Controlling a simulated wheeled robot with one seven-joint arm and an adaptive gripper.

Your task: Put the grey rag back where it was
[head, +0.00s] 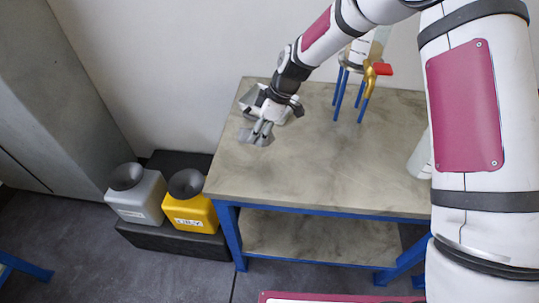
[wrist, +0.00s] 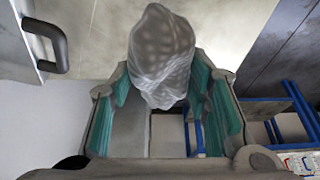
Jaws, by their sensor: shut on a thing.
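The grey rag (head: 256,137) is a crumpled bundle in my gripper (head: 263,129), over the left part of the workbench. It also shows in the wrist view, where the rag (wrist: 162,58) bulges up between the teal-padded fingers of my gripper (wrist: 163,85). My gripper is shut on the rag. I cannot tell how high the rag hangs above the bench.
The bench top (head: 320,165) is clear in the middle and front. A vessel on blue legs (head: 340,92) with a brass valve (head: 370,78) and red handle stands at the back. Left of the bench, a grey canister (head: 138,196) and yellow canister (head: 190,212) with funnels stand low down.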

